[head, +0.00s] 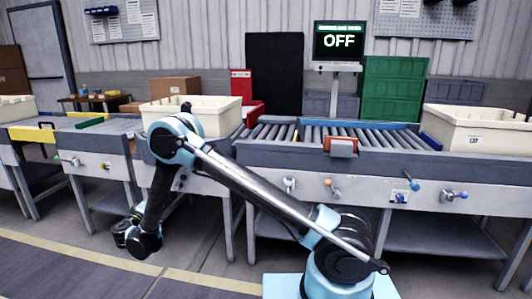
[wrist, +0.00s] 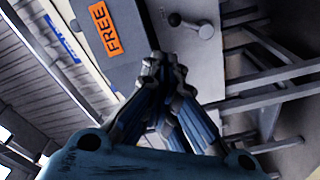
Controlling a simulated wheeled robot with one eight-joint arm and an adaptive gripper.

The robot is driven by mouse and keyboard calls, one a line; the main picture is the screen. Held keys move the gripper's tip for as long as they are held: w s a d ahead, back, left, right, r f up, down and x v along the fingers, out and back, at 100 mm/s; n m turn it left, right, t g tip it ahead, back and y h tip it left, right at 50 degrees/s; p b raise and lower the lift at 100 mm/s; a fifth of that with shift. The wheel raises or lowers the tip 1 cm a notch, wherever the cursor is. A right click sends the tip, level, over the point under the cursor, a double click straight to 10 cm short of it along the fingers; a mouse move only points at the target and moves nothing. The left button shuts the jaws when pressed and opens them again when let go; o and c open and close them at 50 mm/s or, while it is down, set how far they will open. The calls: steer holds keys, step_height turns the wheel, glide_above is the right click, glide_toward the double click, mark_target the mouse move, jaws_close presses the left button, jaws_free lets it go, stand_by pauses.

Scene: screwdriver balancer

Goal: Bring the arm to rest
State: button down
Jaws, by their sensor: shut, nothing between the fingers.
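My arm (head: 250,190) reaches from its base at the bottom right up and left to a raised elbow (head: 175,138), then bends down. Its dark wrist end (head: 143,243) hangs low in front of the benches, above the floor; the fingers are hard to make out there. In the wrist view my gripper (wrist: 158,66) has its fingers together, with nothing seen between them. A grey bench front with an orange FREE sign (wrist: 106,30) and a dark-knobbed lever (wrist: 188,23) lies beyond the fingertips.
Roller conveyor benches (head: 345,158) with levers and knobs run across behind my arm. Cream bins (head: 222,118) (head: 480,130) stand on them. A screen (head: 339,41) reads OFF. Green crates (head: 392,88) stand behind. The floor (head: 60,265) at the front left is clear.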

steer(key=w+d+r+m+g+h, duration=0.1)
steer(key=w+d+r+g+h, duration=0.1)
steer(key=w+d+r, duration=0.65)
steer(key=w+d+r+m+g+h, duration=0.1)
steer(key=w+d+r+m+g, duration=0.2)
steer(key=d, duration=1)
steer(key=s+d+r+m+g+h, duration=0.15)
steer(key=d+r, duration=0.25)
steer(key=d, duration=0.8)
steer(key=s+d+r+n+g+y, duration=0.1)
steer(key=d+r+g, duration=0.25)
steer(key=d, duration=0.85)
steer(key=s+d+r+m+g+y, duration=0.1)
steer(key=s+d+m+g, duration=0.25)
steer(key=s+d, duration=1.3)
steer(key=s+d+f+m+g+y, duration=0.1)
steer(key=s+d+f+y, duration=0.1)
steer(key=s, duration=0.8)
steer(key=s+d+f+m+g+y, duration=0.1)
steer(key=s+d+f+y, duration=0.1)
steer(key=s+d+f, duration=0.2)
steer(key=s+f, duration=0.3)
steer(key=s, duration=0.4)
steer(key=shift+s+d, duration=0.25)
steer(key=shift+d, duration=0.05)
